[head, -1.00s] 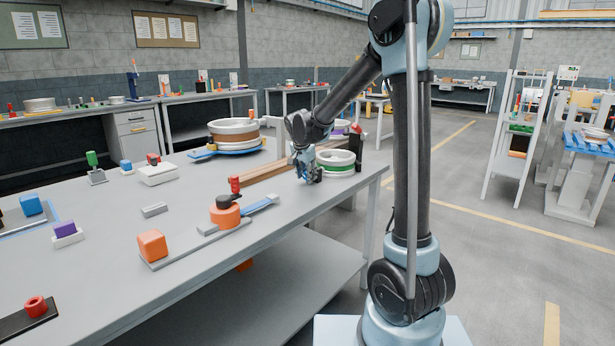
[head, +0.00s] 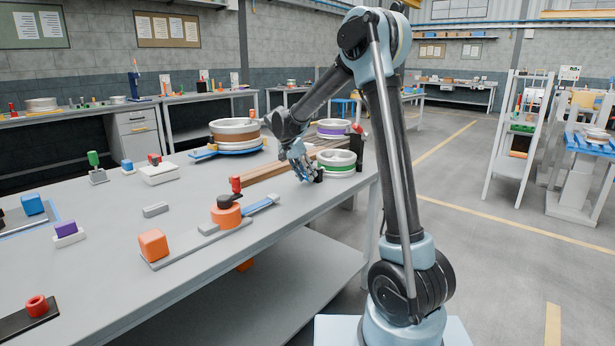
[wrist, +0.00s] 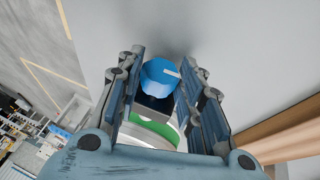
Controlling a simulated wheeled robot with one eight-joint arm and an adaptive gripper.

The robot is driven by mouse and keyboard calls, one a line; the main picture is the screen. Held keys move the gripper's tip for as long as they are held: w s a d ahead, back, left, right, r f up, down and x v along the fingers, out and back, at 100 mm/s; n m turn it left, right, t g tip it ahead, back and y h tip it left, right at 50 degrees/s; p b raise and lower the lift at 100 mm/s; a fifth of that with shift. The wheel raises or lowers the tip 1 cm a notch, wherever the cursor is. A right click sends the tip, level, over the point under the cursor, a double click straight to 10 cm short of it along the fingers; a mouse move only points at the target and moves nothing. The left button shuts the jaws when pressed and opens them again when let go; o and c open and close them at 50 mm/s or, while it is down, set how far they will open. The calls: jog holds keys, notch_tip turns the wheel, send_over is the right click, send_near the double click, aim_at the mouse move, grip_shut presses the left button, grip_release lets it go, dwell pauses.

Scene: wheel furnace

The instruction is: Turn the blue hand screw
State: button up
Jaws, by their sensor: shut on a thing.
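The blue hand screw (wrist: 160,76) is a short blue cylinder with a small pale mark on its side. In the wrist view it sits between the two fingers of my gripper (wrist: 158,84), which is shut on it. A black part lies directly beside the screw, next to the wheel with a green band (wrist: 150,128). In the head view my gripper (head: 304,172) is low over the bench, just left of the green-banded wheel (head: 337,162). The fingers mostly hide the screw there.
The grey bench (head: 150,225) carries wooden rails (head: 265,175), a brown-banded wheel (head: 235,132), a purple-banded wheel (head: 333,128) and an orange fixture with a red knob (head: 226,212). An orange block (head: 153,244) stands nearer the front.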

jog(key=shift+w+a+g+h, duration=0.15)
jog(key=shift+g+h, duration=0.55)
jog(key=shift+h, duration=0.3)
jog(key=shift+n, duration=0.3)
jog(key=o, duration=1)
jog(key=shift+o, duration=0.2)
jog(key=v, duration=1.1)
jog(key=shift+a+r, duration=0.25)
jog(key=shift+a, duration=0.15)
jog(key=shift+w, duration=0.1)
